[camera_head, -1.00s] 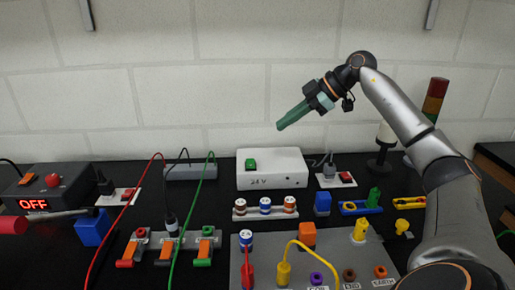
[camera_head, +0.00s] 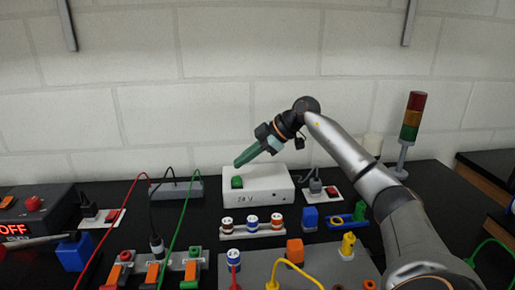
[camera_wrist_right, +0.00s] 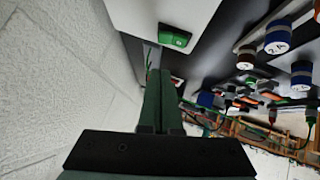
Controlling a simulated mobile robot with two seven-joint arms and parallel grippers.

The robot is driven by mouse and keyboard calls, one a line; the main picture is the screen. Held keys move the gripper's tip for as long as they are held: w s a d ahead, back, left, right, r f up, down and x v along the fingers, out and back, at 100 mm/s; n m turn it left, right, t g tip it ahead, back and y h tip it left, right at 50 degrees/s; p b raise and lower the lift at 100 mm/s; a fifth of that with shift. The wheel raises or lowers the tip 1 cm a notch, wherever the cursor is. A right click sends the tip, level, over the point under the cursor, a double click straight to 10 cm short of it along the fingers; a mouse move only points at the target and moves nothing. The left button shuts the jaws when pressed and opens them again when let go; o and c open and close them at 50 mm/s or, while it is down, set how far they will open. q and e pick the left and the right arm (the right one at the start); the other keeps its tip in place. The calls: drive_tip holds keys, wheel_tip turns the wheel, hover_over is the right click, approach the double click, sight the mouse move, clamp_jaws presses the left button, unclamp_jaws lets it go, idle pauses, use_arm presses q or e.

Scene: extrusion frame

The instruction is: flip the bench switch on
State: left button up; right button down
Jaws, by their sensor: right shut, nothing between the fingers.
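The white power box (camera_head: 268,187), marked 24 V, stands at the back of the bench with a green rocker switch (camera_head: 237,182) on it. The switch also shows in the right wrist view (camera_wrist_right: 175,38). My right gripper (camera_head: 240,162) is shut and empty, its green fingers slanting down to the left just above the switch, with no contact visible. In the right wrist view my gripper (camera_wrist_right: 163,75) points below the switch. A dark box at the far left shows a lit red OFF display (camera_head: 13,230).
Red switches on white plates stand left (camera_head: 112,215) and right (camera_head: 332,190) of the power box. A striped spool rack (camera_head: 252,232) and a grey socket panel (camera_head: 322,260) lie in front. Red, black and green cables rise at left. A signal tower (camera_head: 412,117) stands at right.

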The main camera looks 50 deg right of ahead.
sight(237, 181)
drive_tip(key=f, duration=0.2)
drive_tip(key=w+f, duration=0.1)
drive_tip(key=f, duration=0.1)
drive_tip(key=shift+d, duration=0.35)
drive_tip(key=shift+r, duration=0.1)
